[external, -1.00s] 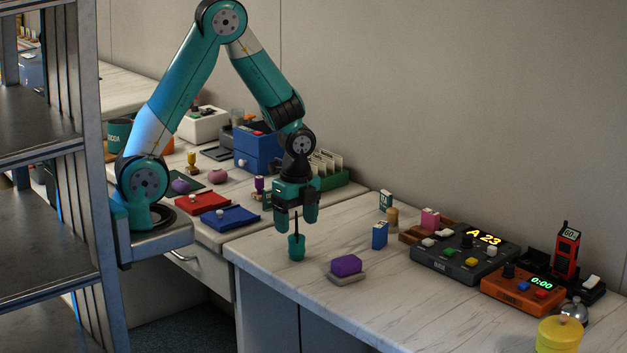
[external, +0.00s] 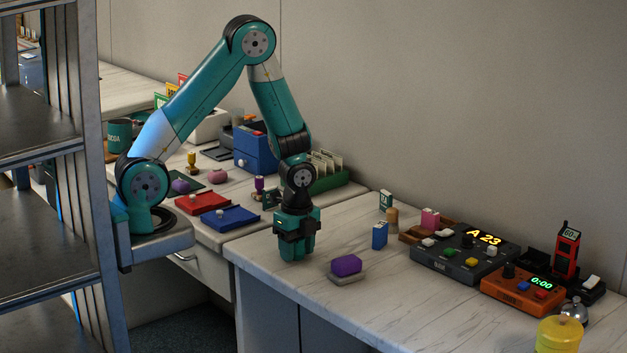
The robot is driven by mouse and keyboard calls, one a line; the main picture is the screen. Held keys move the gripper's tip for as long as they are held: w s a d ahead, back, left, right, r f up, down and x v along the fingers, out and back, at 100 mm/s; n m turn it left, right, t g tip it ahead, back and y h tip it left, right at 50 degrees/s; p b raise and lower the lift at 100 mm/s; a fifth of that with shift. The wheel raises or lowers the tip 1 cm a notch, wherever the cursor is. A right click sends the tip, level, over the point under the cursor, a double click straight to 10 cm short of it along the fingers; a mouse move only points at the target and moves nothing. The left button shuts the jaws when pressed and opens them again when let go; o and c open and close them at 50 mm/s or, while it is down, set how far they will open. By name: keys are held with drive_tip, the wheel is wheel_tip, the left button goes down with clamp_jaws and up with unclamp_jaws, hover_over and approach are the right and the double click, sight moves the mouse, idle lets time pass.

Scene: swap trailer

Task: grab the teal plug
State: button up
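My gripper (external: 296,248) is low over the near-left part of the white marbled counter (external: 345,300), pointing straight down with its fingertips at about counter height. The teal plug, a small teal body with a thin dark stem, stood at this spot in the earlier frame. It cannot be made out separately now, as the teal fingers cover its place. The fingers and the plug are of like colour, so I cannot tell whether the fingers are shut on it or only around it.
A purple block on a grey base (external: 347,268) stands close to the right of my gripper. A blue box (external: 380,235) is behind it. A dark console (external: 465,253) and an orange timer (external: 522,288) are further right. The counter's front edge is near.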

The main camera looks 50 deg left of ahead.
drive_tip(key=c, duration=0.5)
